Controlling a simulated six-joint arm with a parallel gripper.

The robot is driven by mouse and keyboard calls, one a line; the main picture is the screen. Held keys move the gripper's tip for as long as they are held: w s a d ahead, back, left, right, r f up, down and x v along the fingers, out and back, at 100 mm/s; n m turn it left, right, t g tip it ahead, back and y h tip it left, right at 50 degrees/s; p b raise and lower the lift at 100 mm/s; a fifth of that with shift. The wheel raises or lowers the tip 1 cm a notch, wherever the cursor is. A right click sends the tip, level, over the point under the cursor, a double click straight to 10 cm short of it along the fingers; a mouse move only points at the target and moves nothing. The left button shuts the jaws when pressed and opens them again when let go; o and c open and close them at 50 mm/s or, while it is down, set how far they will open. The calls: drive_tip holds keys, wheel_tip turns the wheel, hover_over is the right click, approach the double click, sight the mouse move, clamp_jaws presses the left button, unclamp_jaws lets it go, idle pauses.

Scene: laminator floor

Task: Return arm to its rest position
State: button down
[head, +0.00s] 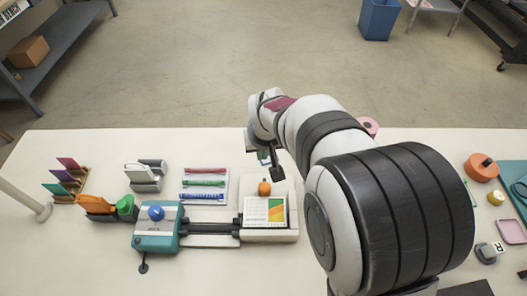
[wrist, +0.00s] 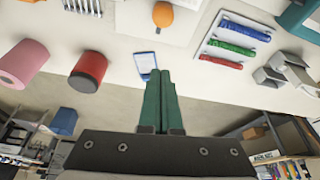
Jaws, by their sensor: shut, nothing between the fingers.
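My gripper (wrist: 161,92) shows in the wrist view with its two green fingers together, shut and empty. In the head view my arm reaches over the right half of the white table (head: 80,270), and its end hangs above the back edge near the orange-topped knob (head: 264,187). In the wrist view the fingers point at a small blue-and-white item (wrist: 146,62) on the table, apart from the orange knob (wrist: 159,20).
A teal device with a blue knob (head: 156,212) joins a white platform with a printed sheet (head: 262,210). Left stand colored strips (head: 204,183) and a card rack (head: 70,180). Orange (head: 480,168) and pink (head: 511,231) items lie right.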

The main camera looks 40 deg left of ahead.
drive_tip(key=w+d+r+m+h, duration=0.1)
drive_tip(key=w+d+r+m, duration=0.1)
drive_tip(key=d, duration=0.5)
drive_tip(key=w+d+r+m, duration=0.1)
drive_tip(key=d+r+m, duration=0.15)
drive_tip(key=d, duration=0.35)
drive_tip(key=s+d+r+m+g+h, duration=0.1)
drive_tip(key=s+d+r+m, duration=0.15)
drive_tip(key=d, duration=0.55)
drive_tip(key=s+d+r+m, duration=0.1)
drive_tip(key=s+d+m, duration=0.2)
drive_tip(key=d, duration=0.6)
drive_tip(key=s+d+m+g, duration=0.1)
drive_tip(key=s+d+m, duration=0.5)
drive_tip(key=s, duration=0.5)
drive_tip(key=shift+s+d+f+g+y, duration=0.2)
drive_tip(key=shift+d+f+g+y, duration=0.1)
drive_tip(key=shift+d, duration=0.45)
